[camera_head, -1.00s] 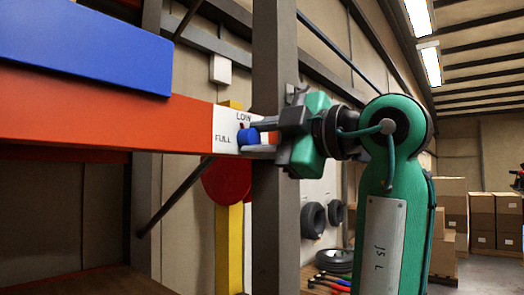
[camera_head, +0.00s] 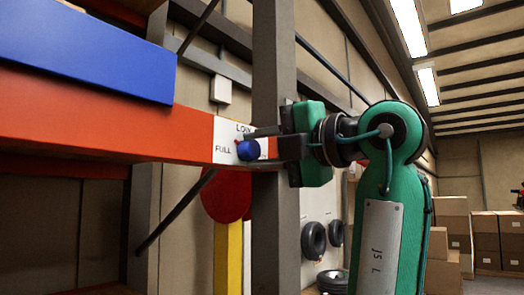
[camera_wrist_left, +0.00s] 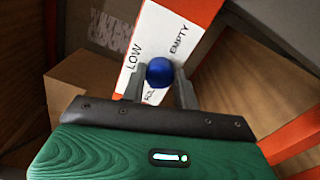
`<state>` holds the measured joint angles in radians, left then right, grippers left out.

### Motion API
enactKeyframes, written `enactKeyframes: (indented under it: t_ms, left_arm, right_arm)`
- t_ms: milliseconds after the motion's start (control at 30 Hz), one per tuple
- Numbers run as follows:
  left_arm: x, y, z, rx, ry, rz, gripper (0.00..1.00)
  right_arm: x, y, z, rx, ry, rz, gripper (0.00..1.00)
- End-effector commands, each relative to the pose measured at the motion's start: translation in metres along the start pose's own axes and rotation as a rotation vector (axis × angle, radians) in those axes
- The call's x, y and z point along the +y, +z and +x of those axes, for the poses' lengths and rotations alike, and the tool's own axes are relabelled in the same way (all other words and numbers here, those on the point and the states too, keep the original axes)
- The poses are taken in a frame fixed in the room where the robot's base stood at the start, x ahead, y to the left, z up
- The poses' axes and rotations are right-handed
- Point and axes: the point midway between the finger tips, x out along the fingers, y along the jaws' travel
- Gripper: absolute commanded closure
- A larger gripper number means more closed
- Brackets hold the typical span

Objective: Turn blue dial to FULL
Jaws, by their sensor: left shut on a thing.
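The blue dial (camera_head: 248,150) is a round knob on a white label plate (camera_head: 226,131) on the orange beam. The plate reads LOW above the dial and FULL to its left in the head view. My left gripper (camera_head: 262,141) reaches it from the right and is shut on the dial. In the left wrist view the dial (camera_wrist_left: 159,71) sits between the two grey fingers, with LOW to its left and EMPTY to its upper right. The lettering below the dial is partly hidden. I cannot tell where the dial points. My right gripper is not in view.
The orange beam (camera_head: 100,130) carries a blue panel (camera_head: 90,45). A dark upright post (camera_head: 274,220) stands right beside the dial. A red disc (camera_head: 226,196) on a yellow post is behind. Tires (camera_head: 313,239) and cardboard boxes (camera_head: 485,240) are farther back right.

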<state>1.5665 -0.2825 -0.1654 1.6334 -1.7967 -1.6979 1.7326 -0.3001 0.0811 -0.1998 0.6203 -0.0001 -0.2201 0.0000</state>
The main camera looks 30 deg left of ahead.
Motion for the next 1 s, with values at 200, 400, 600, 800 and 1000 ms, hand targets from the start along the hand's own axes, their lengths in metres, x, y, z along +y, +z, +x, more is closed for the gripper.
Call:
enactKeyframes:
  t_ms: [200,400,600,800,1000]
  left_arm:
    - [-0.0002,-0.0001,0.0001,0.001,-0.001,-0.023,0.93]
    - [-0.0003,-0.0002,0.0002,0.001,-0.001,-0.024,0.93]
    - [-0.0003,-0.0002,0.0002,0.001,-0.001,-0.023,0.56]
    - [-0.0003,-0.0001,0.0001,0.001,-0.001,-0.023,0.48]
    - [-0.0006,-0.0001,-0.0043,-0.001,0.0,-0.022,0.48]
  right_arm:
    - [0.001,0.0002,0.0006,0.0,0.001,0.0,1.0]
    - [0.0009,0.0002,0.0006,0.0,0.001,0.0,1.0]
    - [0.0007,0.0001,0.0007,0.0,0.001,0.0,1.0]
    - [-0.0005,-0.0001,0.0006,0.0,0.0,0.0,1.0]
    - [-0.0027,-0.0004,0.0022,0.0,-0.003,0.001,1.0]
